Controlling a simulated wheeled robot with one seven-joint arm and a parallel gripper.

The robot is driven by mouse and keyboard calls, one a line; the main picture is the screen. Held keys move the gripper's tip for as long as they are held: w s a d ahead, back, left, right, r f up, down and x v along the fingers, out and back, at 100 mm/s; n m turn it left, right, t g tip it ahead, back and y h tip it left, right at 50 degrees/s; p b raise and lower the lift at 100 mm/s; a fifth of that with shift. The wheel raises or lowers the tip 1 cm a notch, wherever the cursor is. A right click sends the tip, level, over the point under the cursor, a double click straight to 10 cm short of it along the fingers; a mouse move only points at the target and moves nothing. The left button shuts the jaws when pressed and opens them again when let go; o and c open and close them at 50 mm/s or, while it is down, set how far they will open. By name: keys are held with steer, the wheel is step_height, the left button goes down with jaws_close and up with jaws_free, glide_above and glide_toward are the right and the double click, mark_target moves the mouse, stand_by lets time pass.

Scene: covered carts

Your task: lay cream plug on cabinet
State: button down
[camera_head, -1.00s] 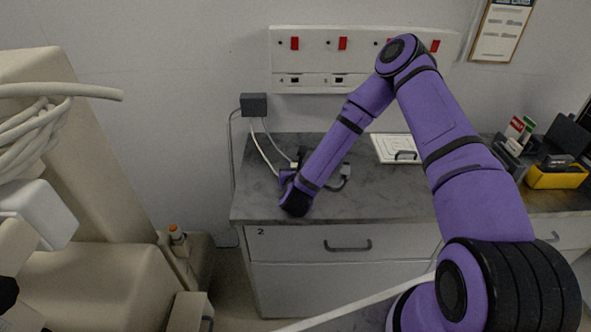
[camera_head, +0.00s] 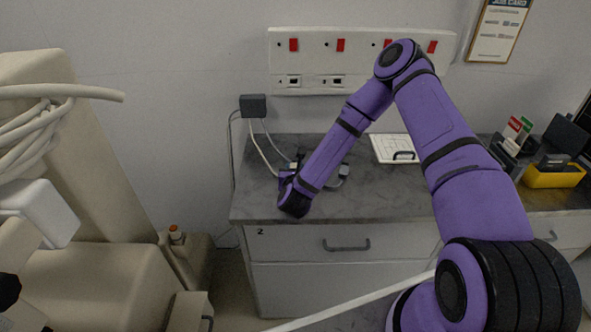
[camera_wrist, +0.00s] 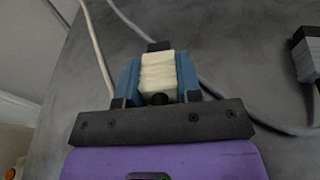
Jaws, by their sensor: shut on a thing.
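The cream plug (camera_wrist: 158,76) is between the blue fingers of my gripper (camera_wrist: 158,80) in the wrist view, which are shut on it. The plug is just above or on the grey worktop of the cabinet (camera_head: 350,205); I cannot tell whether it touches. In the head view my gripper (camera_head: 290,182) is over the left part of the worktop, and my wrist hides most of the plug.
A grey plug (camera_head: 343,171) lies on the worktop to the right, with its cable. Cables hang from a dark wall box (camera_head: 253,105). A clipboard (camera_head: 396,149) and a yellow tray (camera_head: 553,177) are farther right. A beige machine (camera_head: 80,200) stands at the left.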

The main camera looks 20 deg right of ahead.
steer(key=shift+s+d+f, duration=0.1)
steer(key=shift+s+f, duration=0.1)
steer(key=shift+f, duration=0.45)
steer(key=shift+s+f, duration=0.2)
steer(key=shift+f, duration=0.45)
steer(key=shift+d, duration=0.2)
steer(key=c, duration=0.7)
jaws_free()
steer(key=shift+s+a, duration=0.2)
steer(key=shift+a, duration=0.05)
steer(key=v, duration=0.2)
steer(key=r+v, duration=0.1)
steer(key=v, duration=0.2)
steer(key=a+v, duration=0.1)
steer(key=v, duration=0.2)
steer(key=shift+w+r, duration=0.15)
steer(key=shift+r, duration=0.15)
steer(key=shift+s+a+r, duration=0.1)
steer(key=shift+s+r, duration=0.1)
steer(key=shift+s, duration=0.1)
steer(key=shift+s+r, duration=0.5)
steer(key=shift+s, duration=0.15)
